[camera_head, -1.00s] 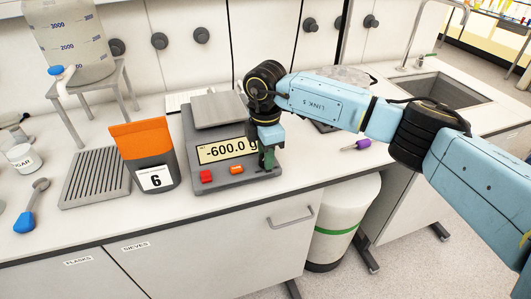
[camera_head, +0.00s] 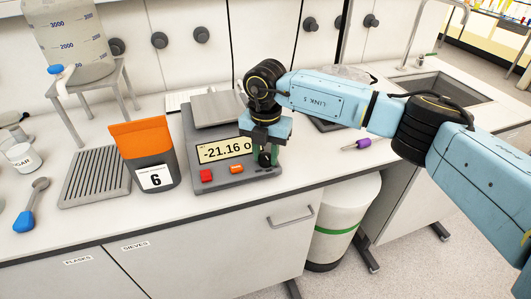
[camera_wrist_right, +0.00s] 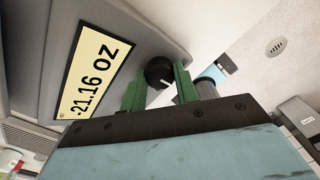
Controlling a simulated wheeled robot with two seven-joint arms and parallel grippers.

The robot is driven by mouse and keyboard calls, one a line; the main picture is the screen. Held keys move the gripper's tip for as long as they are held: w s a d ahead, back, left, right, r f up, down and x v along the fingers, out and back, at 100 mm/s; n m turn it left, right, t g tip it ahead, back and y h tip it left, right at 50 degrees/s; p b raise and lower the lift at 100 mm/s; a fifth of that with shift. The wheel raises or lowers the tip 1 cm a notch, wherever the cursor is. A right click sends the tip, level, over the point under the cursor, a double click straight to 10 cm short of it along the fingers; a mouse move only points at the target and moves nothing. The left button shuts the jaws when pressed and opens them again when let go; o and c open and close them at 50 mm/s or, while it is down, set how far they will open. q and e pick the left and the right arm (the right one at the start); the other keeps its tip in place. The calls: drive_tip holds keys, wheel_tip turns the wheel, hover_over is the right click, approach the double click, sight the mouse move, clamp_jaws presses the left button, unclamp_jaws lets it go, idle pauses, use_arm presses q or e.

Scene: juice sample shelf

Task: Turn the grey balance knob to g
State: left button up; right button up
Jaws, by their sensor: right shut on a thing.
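The grey balance (camera_head: 225,180) stands on the bench with its bare weighing plate (camera_head: 217,109) behind the display (camera_head: 226,150). The display reads -21.16 and "oz" shows fully in the right wrist view (camera_wrist_right: 92,75). The round dark knob (camera_wrist_right: 159,72) sits on the balance's front panel beside the display, with a light pointer mark on its face. My right gripper (camera_head: 264,157) is shut on the knob, with one green finger on each side of it. The gripper partly hides the knob and the display's right end in the head view. My left gripper is out of view.
A red button (camera_head: 206,176) and an orange button (camera_head: 236,169) sit below the display. An orange and grey pouch marked 6 (camera_head: 146,146) stands left of the balance. A purple-handled tool (camera_head: 363,144) lies to the right. The bench's front edge is close.

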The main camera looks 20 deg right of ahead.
sight(265, 156)
drive_tip(key=n, duration=0.4)
drive_tip(key=shift+b, duration=0.3)
drive_tip(key=shift+n, duration=1.8)
drive_tip(key=o, duration=0.7)
drive_tip(key=shift+r, duration=0.15)
wheel_tip(265, 156, up, 13)
drive_tip(key=shift+r, duration=0.1)
